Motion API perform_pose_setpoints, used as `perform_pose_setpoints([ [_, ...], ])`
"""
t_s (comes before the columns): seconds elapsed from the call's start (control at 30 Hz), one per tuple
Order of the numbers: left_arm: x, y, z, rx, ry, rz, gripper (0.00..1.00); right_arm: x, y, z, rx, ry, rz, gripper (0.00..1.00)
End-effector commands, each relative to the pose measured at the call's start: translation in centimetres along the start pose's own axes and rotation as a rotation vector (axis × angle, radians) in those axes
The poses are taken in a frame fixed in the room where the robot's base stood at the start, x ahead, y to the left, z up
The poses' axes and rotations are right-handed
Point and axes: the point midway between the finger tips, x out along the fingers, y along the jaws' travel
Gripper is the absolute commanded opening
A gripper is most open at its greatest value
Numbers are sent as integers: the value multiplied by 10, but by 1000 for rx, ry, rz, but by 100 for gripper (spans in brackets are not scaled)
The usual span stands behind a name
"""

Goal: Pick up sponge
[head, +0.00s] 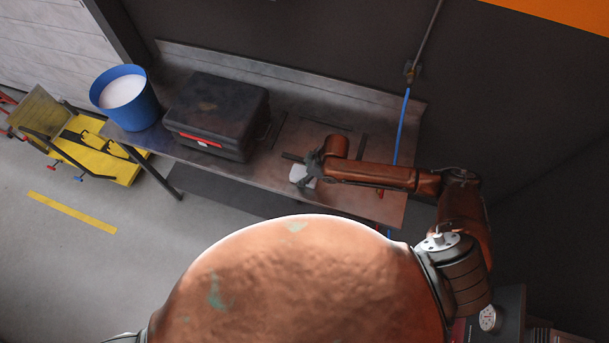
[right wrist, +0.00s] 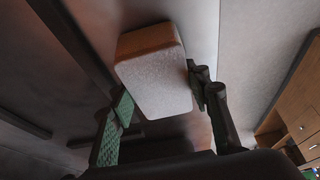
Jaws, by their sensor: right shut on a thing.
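The sponge (right wrist: 153,75) is a pale block with a brownish end face in the right wrist view. It lies between the two fingers of my right gripper (right wrist: 160,105), which is shut on it. In the head view, the sponge (head: 299,174) is a small white patch by the front edge of the metal bench (head: 365,203), partly hidden by my right gripper (head: 306,171). I cannot tell whether it touches the bench top. My left gripper is not in view.
A black toolbox (head: 217,112) with a red latch and a blue bucket (head: 126,97) with white contents stand on the bench, left of my right gripper. A blue hose (head: 402,125) hangs behind my right arm. A yellow lift (head: 95,150) stands on the floor at the left.

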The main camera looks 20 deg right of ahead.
Motion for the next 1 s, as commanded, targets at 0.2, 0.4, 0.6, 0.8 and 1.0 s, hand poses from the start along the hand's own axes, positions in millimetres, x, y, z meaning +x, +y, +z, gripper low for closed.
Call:
perform_pose_setpoints([
  [0.2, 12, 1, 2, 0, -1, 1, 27, -32, 0, -14, -3, 4, 2, 32],
  [0.4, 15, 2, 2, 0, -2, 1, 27, -79, -43, -28, -5, 4, -1, 32],
  [0.6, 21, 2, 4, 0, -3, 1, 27, -104, -91, -30, -3, 2, -4, 32],
  [0.8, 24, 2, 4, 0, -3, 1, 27, -120, -124, -32, -1, 1, -3, 32],
  [1.0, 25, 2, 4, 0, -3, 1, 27, -128, -137, -33, 0, 1, 0, 32],
])
